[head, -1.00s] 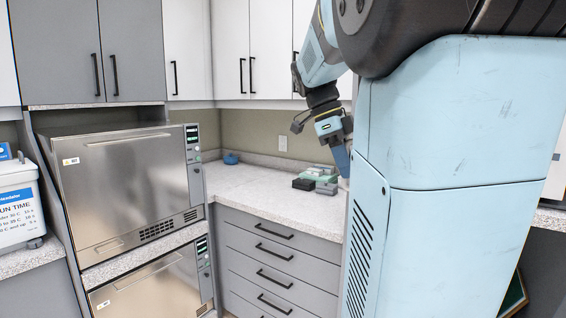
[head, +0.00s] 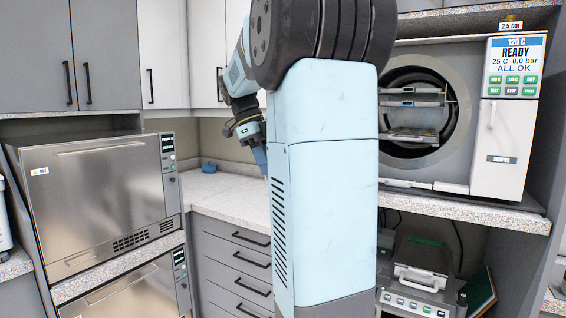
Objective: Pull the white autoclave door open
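The autoclave (head: 460,60) stands on a speckled shelf at the right in the head view. Its round chamber opening shows, with metal trays (head: 412,103) inside. No door covers the visible part of the opening; its left side is hidden behind my column, so I cannot see the whole door. A white panel marked SERVICE (head: 501,172) with a vertical handle sits right of the chamber. My gripper (head: 262,158) hangs left of my column, over the corner counter, well apart from the autoclave. Its fingers are partly hidden, so I cannot tell whether it is open.
Two steel ovens, an upper (head: 100,190) and a lower (head: 130,290), stand at the left. The counter (head: 225,192) near my gripper looks mostly clear.

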